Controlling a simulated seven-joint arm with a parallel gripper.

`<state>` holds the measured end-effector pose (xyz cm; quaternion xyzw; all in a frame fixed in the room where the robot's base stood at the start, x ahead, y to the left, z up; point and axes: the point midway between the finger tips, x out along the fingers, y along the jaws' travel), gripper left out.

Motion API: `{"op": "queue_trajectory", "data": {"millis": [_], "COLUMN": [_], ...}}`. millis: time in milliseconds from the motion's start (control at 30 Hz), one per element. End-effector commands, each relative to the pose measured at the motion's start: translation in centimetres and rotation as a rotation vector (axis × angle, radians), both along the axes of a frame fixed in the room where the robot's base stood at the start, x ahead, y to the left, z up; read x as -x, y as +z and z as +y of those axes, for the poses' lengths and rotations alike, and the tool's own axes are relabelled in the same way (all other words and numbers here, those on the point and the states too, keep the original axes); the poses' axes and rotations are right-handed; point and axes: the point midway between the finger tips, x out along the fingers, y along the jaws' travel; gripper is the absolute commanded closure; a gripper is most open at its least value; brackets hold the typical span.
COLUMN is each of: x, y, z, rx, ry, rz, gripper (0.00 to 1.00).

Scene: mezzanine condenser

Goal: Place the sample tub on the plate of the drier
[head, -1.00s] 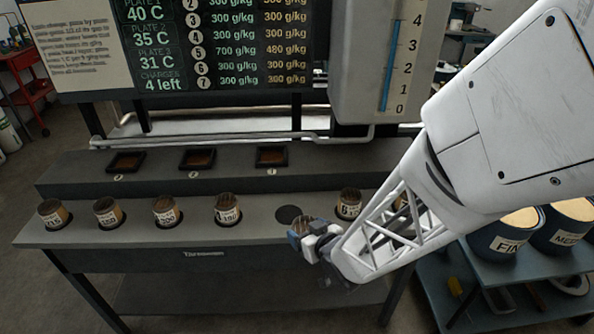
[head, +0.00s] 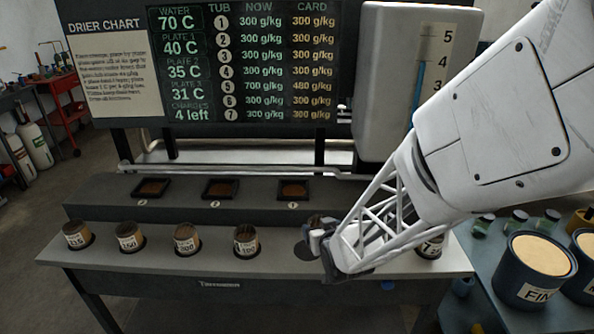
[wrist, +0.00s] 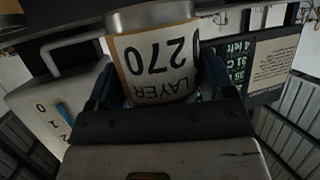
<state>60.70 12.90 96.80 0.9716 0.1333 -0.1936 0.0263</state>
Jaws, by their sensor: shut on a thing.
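My gripper (head: 325,238) is shut on a sample tub (head: 316,222), held above the bench near the empty round spot (head: 303,250). In the wrist view the held tub (wrist: 158,62) fills the space between the fingers; its pale label reads "LAYER" and "270", upside down. The drier's raised ledge has three dark square plates with brown middles: the left one (head: 151,188), the middle one (head: 221,188) and the right one (head: 293,190). My gripper is in front of and right of the right plate. The tub's underside is hidden.
Several other tubs stand in the bench (head: 215,265), one (head: 246,240) just left of the empty spot and one (head: 430,247) partly behind my arm. A chart board (head: 240,62) and a white gauge tank (head: 390,75) stand behind. Blue bins (head: 535,272) are at right.

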Motion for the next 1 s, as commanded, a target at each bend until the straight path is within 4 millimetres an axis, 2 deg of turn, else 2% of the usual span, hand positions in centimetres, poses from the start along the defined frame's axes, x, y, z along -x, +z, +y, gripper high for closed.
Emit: {"op": "queue_trajectory", "data": {"millis": [33, 200, 500, 700, 1000], "x": [-1.2, -4.7, -8.8, -9.8, -10.0], "y": [0.6, 2.1, 4.2, 4.7, 4.9], "z": [0.4, 1.5, 3.5, 4.2, 4.3], "rx": [-0.001, -0.002, -0.001, 0.000, 0.000], "ry": [-0.020, -0.090, -0.170, -0.191, -0.194], "rz": [-0.003, -0.001, -0.002, -0.001, -0.001], "gripper": [0.61, 0.61, 0.61, 0.61, 0.61]}}
